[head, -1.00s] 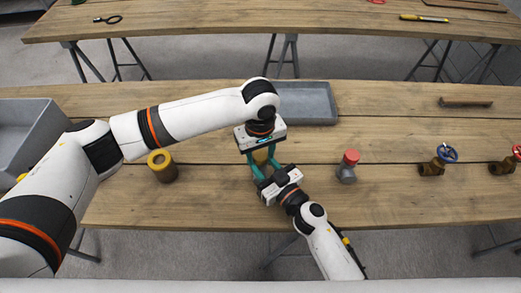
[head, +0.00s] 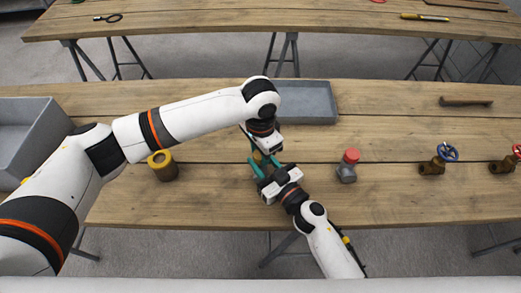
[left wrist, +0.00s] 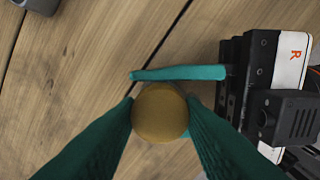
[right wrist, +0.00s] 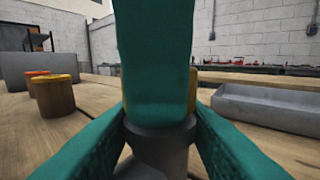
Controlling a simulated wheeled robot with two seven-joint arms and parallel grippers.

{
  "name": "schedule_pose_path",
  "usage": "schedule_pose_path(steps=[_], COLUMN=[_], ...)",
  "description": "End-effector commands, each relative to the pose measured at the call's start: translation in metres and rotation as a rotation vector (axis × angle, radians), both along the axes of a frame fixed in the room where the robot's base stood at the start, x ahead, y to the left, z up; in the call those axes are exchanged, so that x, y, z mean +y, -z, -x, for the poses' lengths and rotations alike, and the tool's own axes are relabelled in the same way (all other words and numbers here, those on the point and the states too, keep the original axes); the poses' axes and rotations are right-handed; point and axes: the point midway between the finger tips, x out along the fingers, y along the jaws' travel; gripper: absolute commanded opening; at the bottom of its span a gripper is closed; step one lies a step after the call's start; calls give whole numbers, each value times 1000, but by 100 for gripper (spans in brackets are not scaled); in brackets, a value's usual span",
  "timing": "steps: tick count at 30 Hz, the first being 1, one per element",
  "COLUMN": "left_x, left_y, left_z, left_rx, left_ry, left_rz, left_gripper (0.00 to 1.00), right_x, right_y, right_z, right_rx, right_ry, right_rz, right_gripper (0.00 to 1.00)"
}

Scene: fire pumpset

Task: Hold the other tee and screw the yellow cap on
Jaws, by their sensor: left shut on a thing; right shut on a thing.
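The yellow cap (left wrist: 160,112) sits between the fingers of my left gripper (head: 262,158), which is shut on it from above. The grey tee (right wrist: 165,148) is upright between the fingers of my right gripper (right wrist: 162,130), which is shut on it from the side. The cap's edge (right wrist: 192,88) shows just above the tee, mostly hidden behind a left finger. I cannot tell how far it is threaded. Another grey tee with a red cap (head: 348,166) stands on the table to the right.
Valves with blue (head: 437,162) and red handwheels (head: 504,162) stand at right. The table's front edge is close.

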Motion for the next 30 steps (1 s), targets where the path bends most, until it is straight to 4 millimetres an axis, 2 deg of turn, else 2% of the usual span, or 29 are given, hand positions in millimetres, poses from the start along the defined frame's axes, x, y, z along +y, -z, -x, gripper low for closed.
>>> schedule_pose_path(steps=[1, 13, 16, 20, 21, 24, 30], left_x=[-2, -2, -2, -3, -3, -3, -1], left_y=[0, 1, 1, 1, 1, 1, 1], left_z=[1, 2, 2, 3, 3, 3, 2], left_rx=[0, -1, -2, -2, -2, -1, -1], left_ry=[106, 1002, 1136, 1126, 1126, 1124, 1121], left_rz=[1, -20, -22, -21, -21, -21, -25], left_gripper=[7, 7, 7, 7, 39, 56, 56], right_x=[1, 1, 1, 1, 1, 1, 1], right_y=[5, 5, 5, 5, 5, 5, 5], right_z=[2, 2, 2, 2, 2, 2, 2], right_rx=[8, 8, 7, 7, 7, 7, 8], right_ry=[-3, -3, -3, -3, -3, -3, -2], right_rz=[6, 6, 5, 5, 5, 5, 4], right_gripper=[0, 0, 0, 0, 0, 0, 0])
